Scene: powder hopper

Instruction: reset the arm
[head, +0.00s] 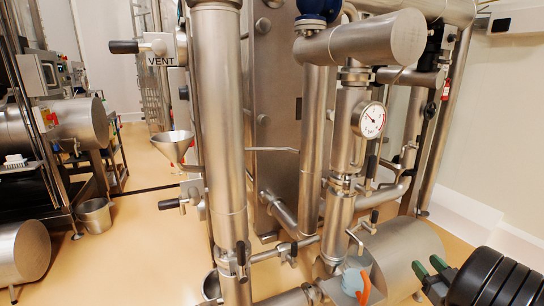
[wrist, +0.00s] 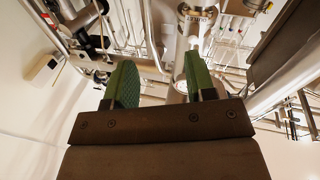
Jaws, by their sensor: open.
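My gripper (head: 428,270) is at the lower right of the head view, beside a large horizontal steel cylinder (head: 405,245). Its two green pads are apart with nothing between them. In the wrist view my gripper (wrist: 162,80) also shows open and empty, with its pads pointing up the picture. Steel pipework lies beyond the pads there, apart from them as far as I can tell. My arm is mostly out of view.
A pressure gauge (head: 370,120) sits on the pipework left of my gripper. An orange handle (head: 364,288) is low, near the steel cylinder. A funnel (head: 173,145), a VENT valve handle (head: 124,47) and a bucket (head: 95,215) are on the left. Open floor shows between.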

